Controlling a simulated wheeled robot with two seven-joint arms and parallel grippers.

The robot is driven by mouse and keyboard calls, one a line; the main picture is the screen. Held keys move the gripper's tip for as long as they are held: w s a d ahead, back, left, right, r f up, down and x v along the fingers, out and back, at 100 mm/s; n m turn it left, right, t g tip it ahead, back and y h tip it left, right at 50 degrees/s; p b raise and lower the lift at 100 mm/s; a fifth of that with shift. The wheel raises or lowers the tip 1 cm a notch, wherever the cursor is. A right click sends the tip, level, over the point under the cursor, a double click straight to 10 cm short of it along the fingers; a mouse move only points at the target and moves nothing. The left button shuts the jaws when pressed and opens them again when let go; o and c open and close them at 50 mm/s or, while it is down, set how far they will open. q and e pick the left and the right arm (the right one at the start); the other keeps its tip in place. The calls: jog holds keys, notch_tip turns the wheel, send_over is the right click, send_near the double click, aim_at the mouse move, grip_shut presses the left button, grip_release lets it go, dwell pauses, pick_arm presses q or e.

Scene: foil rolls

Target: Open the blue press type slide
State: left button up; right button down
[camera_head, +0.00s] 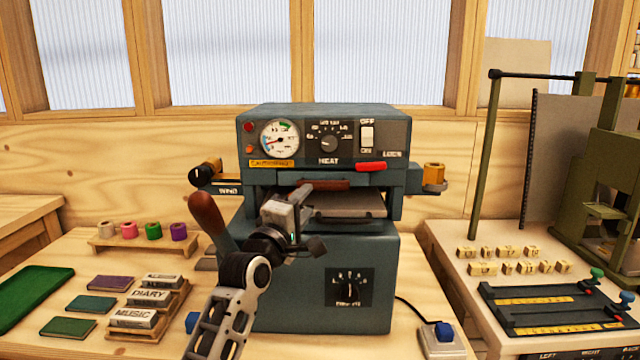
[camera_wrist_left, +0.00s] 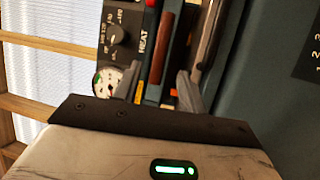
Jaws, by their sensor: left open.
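The blue press (camera_head: 262,185) stands on the bench in the middle of the head view. Its type slide has a brown handle (camera_head: 335,184) on the front, below the control panel; the slide looks shut, flush with the press. The handle also shows in the left wrist view (camera_wrist_left: 161,48), ahead of and between the fingers. My left gripper (camera_head: 303,192) is open in front of the press, near the left end of the handle, partly covering it. Its two fingers show in the left wrist view (camera_wrist_left: 163,90), with nothing held. Any contact with the handle cannot be told.
A grey plate (camera_head: 345,212) sits below the slide. A brown-handled lever (camera_head: 207,217) rises left of the press. Foil rolls (camera_head: 129,231) and type blocks (camera_head: 140,295) lie at left. A green machine (camera_head: 605,190) and black slides (camera_head: 545,300) stand at right.

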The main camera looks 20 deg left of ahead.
aim_at(318, 188)
pick_arm(q)
jog(key=x, duration=0.6)
jog(key=shift+w+r, duration=0.1)
jog(key=shift+w, duration=0.1)
jog(key=shift+x, duration=0.95)
pick_arm(e)
jog(key=shift+s+d+f, duration=0.1)
jog(key=shift+s+f, duration=0.05)
jog(key=shift+s, duration=0.15)
